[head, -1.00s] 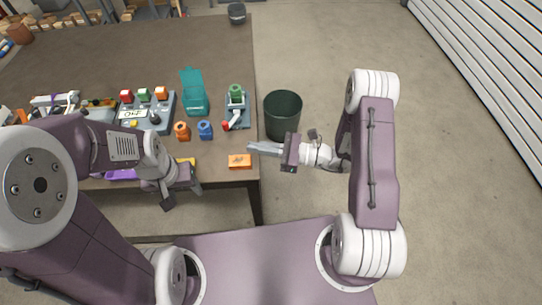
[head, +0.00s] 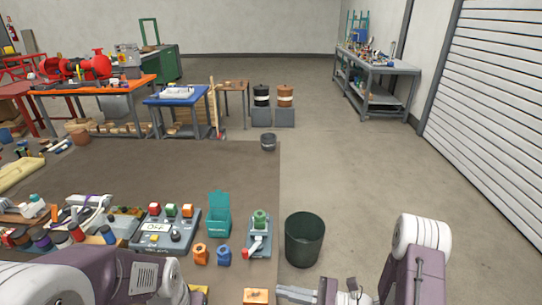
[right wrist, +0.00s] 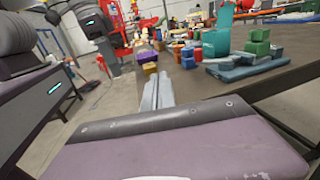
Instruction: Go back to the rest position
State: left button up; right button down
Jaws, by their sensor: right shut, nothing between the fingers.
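My right gripper (head: 298,294) shows at the bottom of the head view, off the right edge of the table and near the orange block (head: 256,296). Its fingers lie together with nothing between them. In the right wrist view the shut fingers (right wrist: 157,93) point toward the table's edge, apart from everything on it. My left arm shows at the bottom left of the head view, but its gripper is outside the frame.
The brown table (head: 150,175) holds a control box (head: 165,232), a teal open bin (head: 217,215), a valve fixture (head: 259,235), and orange and blue fittings. A dark green bin (head: 304,238) stands on the floor beside it. Floor further right is clear.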

jog(key=s+a+r+n+g+p, duration=0.1)
jog(key=a+r+n+g, duration=0.15)
jog(key=r, duration=0.25)
jog(key=a+r+n+g+p, duration=0.1)
jog(key=r+n+g, duration=0.1)
jog(key=r+n, duration=0.15)
jog(key=s+a+r+n+g+h+p, duration=0.1)
jog(key=s+r+n+g+h+p, duration=0.15)
jog(key=s+n+g+h, duration=0.65)
jog(key=s+d+f+n+t+h, duration=0.4)
jog(key=s+d+t, duration=0.15)
jog(key=d, duration=0.35)
jog(key=w+d+f+n+t+h, duration=0.1)
jog(key=w+d+n+t+h, duration=0.1)
jog(key=w+d+t+h, duration=0.2)
jog(key=w+d, duration=0.3)
jog(key=w, duration=0.1)
jog(key=shift+w+d+f, duration=0.2)
jog(key=shift+d+f, duration=0.05)
jog(key=shift+f, duration=0.05)
